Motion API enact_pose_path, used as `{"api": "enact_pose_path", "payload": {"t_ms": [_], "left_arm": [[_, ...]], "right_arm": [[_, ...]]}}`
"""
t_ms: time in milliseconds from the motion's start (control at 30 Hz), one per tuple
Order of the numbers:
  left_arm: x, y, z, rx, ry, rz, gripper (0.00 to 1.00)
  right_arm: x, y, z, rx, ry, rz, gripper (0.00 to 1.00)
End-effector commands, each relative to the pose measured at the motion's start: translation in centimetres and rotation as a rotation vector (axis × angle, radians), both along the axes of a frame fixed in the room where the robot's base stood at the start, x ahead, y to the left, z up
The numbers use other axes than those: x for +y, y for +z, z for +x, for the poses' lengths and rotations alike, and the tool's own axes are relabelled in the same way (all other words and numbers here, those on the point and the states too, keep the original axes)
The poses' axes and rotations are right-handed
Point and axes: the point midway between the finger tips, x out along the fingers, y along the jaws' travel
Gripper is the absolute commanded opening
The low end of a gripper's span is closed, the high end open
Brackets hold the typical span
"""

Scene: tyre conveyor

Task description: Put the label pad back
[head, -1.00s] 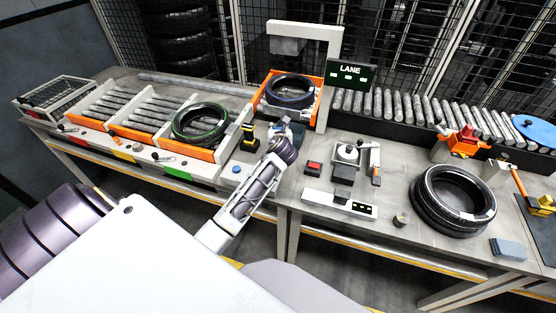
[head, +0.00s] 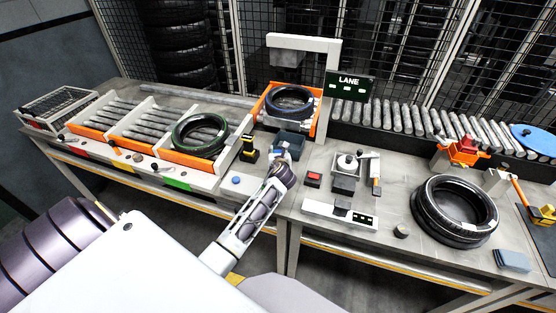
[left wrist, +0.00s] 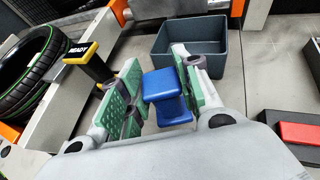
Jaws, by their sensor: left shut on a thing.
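The label pad appears to be the blue waisted block (left wrist: 166,95) in the left wrist view. My left gripper (left wrist: 155,98) is shut on it, with green pads on either side. An open dark grey bin (left wrist: 203,45) lies just beyond the held block and looks empty where its inside shows. In the head view my left gripper (head: 281,158) is over the bench, just in front of the bin (head: 291,140); the block is mostly hidden there. My right gripper is not in view.
A yellow-black READY post (head: 249,148) stands left of the bin, and a green-striped tyre (head: 200,135) lies beyond it. A red-topped box (head: 313,179) sits to the right. A tyre in an orange frame (head: 289,101) is behind. A blue-grey stack (head: 512,260) lies far right.

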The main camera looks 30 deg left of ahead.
Motion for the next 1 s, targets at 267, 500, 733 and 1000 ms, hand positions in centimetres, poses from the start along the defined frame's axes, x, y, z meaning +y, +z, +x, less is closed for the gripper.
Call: {"api": "enact_pose_path", "payload": {"t_ms": [267,500,733,1000], "left_arm": [[0.0,-2.8,0.0,0.001,0.000,-0.002,0.05],[-0.1,-3.5,0.0,0.000,-0.001,0.000,0.05],[0.0,-3.6,0.0,0.000,-0.001,0.000,0.05],[0.0,-3.8,0.0,0.001,-0.001,-0.001,0.53]], "right_arm": [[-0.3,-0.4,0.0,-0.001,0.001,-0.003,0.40],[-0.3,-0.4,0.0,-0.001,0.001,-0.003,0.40],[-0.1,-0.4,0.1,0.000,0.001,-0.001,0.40],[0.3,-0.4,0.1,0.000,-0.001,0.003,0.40]]}}
